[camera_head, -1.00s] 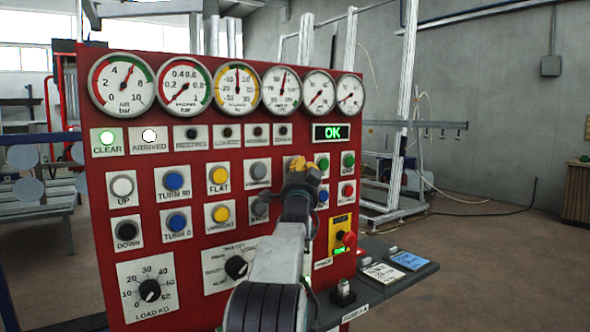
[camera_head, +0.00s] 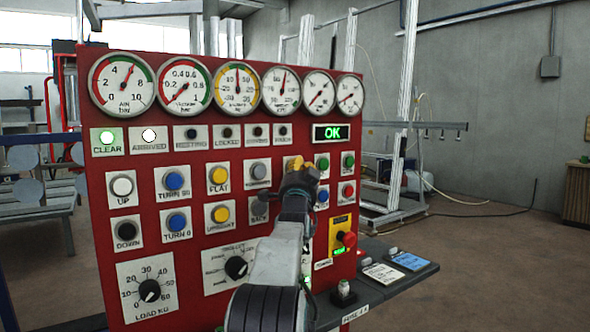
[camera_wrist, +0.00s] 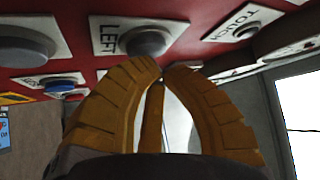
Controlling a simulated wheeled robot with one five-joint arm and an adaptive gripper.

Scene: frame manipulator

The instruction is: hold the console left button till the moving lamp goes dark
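The red console (camera_head: 140,250) faces me. In the wrist view the grey button (camera_wrist: 148,42) beside the LEFT label sits just above my fingertips. In the head view my gripper hides that button. My gripper (camera_wrist: 160,72) has its yellow fingers closed together at the tips, with nothing seen between them; it also shows in the head view (camera_head: 296,164). The tips are very close to the button, but I cannot tell whether they press it. The moving lamp (camera_head: 258,131), in the row under the gauges, looks dark.
The display (camera_head: 336,132) reads OK. Other buttons surround the gripper, and a red stop knob (camera_head: 349,239) is below right. A dark shelf (camera_head: 400,280) juts out at right.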

